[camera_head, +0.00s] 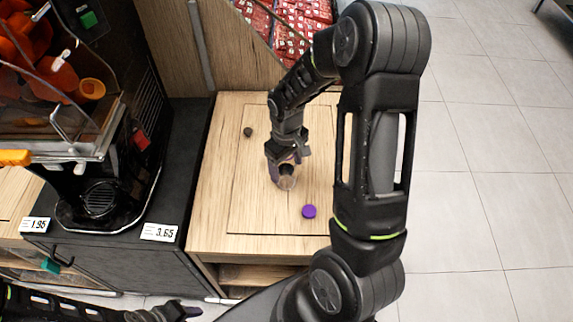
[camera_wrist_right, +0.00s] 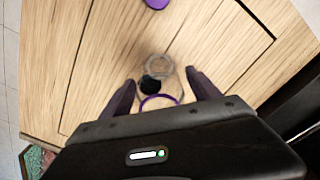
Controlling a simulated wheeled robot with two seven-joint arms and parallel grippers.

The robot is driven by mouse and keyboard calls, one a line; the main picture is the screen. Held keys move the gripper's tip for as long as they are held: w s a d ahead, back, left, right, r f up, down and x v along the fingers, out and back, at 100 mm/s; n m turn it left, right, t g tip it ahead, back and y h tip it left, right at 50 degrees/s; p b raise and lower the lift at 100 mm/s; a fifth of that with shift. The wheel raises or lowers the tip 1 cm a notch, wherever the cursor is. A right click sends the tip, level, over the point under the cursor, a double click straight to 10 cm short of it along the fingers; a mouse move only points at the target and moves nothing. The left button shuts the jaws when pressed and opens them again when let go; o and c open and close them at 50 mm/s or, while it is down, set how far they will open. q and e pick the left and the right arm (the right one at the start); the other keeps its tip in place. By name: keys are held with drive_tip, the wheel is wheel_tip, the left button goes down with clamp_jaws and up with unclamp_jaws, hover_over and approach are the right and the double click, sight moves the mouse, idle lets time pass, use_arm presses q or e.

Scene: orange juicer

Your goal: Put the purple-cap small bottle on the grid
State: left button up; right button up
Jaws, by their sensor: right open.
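A round purple cap (camera_head: 309,211) shows on the wooden table top; a purple piece also shows at the top edge of the right wrist view (camera_wrist_right: 157,3). I cannot tell whether a bottle is under it. A clear round container (camera_wrist_right: 158,72) with a purple ring and a dark spot stands between the fingers of my right gripper (camera_wrist_right: 160,92). The fingers are apart on either side of it. In the head view, my right gripper (camera_head: 287,170) points down over this container. A black slotted grid (camera_head: 101,198) is on the juicer's base. My left gripper (camera_head: 183,311) is partly cut off at the bottom.
The juicer (camera_head: 75,105) with oranges stands at left on a dark cabinet with price tags (camera_head: 160,232). A small dark cap (camera_head: 248,132) lies on the wooden table (camera_head: 215,215) behind. Red packets (camera_head: 300,25) are at the back. Tiled floor is open at right.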

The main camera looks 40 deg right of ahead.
wheel_tip(320, 180, up, 12)
drive_tip(key=shift+r, duration=0.2)
idle(0.4)
drive_tip(key=shift+o, duration=0.6)
